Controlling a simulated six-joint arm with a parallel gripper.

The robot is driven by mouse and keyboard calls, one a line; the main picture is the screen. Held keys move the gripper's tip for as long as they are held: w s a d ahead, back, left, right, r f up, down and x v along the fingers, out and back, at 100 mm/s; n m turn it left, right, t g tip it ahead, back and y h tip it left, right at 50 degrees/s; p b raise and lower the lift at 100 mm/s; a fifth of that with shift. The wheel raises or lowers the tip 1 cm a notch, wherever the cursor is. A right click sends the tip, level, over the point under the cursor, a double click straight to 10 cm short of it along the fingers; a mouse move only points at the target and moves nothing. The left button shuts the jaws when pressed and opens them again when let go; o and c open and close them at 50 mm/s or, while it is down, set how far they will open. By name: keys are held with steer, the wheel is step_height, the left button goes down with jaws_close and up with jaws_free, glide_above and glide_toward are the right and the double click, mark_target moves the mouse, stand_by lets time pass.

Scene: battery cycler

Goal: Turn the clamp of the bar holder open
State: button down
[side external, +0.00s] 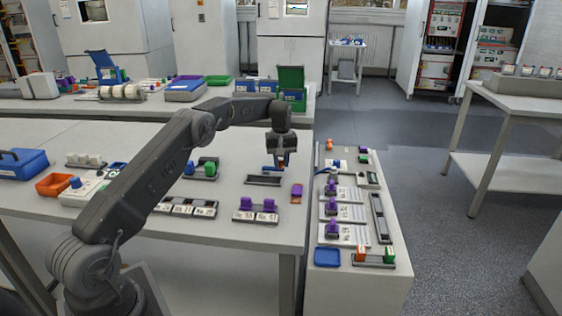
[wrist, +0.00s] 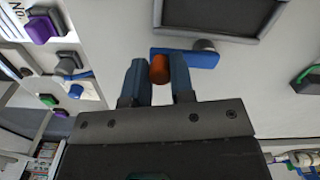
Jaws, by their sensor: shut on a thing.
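The bar holder (side external: 264,181) is a dark, shallow rectangular tray on the table; its near edge shows at the top of the wrist view (wrist: 208,35). Its clamp is a blue bar (wrist: 200,60) with a grey round pivot and an orange knob (wrist: 159,70) at its left end in the wrist view. The blue bar lies along the holder's edge there. My gripper (side external: 281,164) is low over the table by the clamp. Its two blue fingers are shut on the orange knob. The visible part of the tray's inside is empty.
A purple-topped part (side external: 297,192) lies just right of the holder. Holders with purple clips (side external: 256,214) stand in front, and a green-and-blue clip holder (side external: 203,167) stands left. A side bench (side external: 385,283) with several purple-clipped stations is at right.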

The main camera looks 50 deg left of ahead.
mark_target(281, 161)
steer(key=c, duration=1)
jaws_free()
step_height(281, 161, up, 12)
steer(key=shift+r, duration=0.1)
steer(key=s+d+r+m+t, duration=0.1)
steer(key=s+d+r+m, duration=0.2)
steer(key=d+r, duration=0.6)
steer(key=s+d+r+m+t, duration=0.25)
steer(key=s+d+r, duration=0.45)
steer(key=s, duration=0.4)
steer(key=s+d+f+m, duration=0.2)
steer(key=s+d+f, duration=0.1)
steer(key=s, duration=0.4)
steer(key=s+d+f+m+t, duration=0.1)
steer(key=s+d+f+m, duration=0.1)
steer(key=s, duration=0.6)
steer(key=s+d+f+m+t, duration=0.1)
steer(key=s+d+f+m, duration=0.1)
steer(key=s+d+f, duration=0.3)
steer(key=shift+s+d+m, duration=0.2)
steer(key=shift+s, duration=0.6)
steer(key=shift+s+d+m, duration=0.15)
steer(key=shift+s, duration=0.65)
